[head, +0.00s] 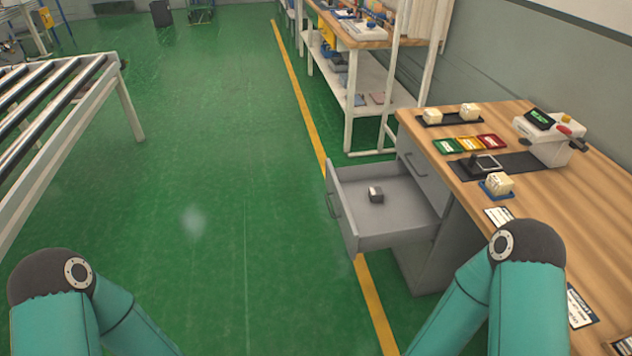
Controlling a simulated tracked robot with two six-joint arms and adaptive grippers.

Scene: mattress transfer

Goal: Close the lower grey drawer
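The lower grey drawer (345,215) is pulled far out of the grey cabinet (425,255) under the wooden workbench, toward the left. Its handle (333,205) is on the front panel, facing left. Above the open drawer, another drawer front (413,174) with a handle looks shut. Neither of my grippers is in view; only upper parts of my two arms show at the bottom left and bottom right. My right arm is in front of part of the workbench.
The wooden workbench (585,205) carries pale blocks, green, yellow and red trays, a white device (550,138) and labels. A white shelf rack (365,100) stands behind it. A roller conveyor (50,110) is at the left. The green floor (200,200) between is clear.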

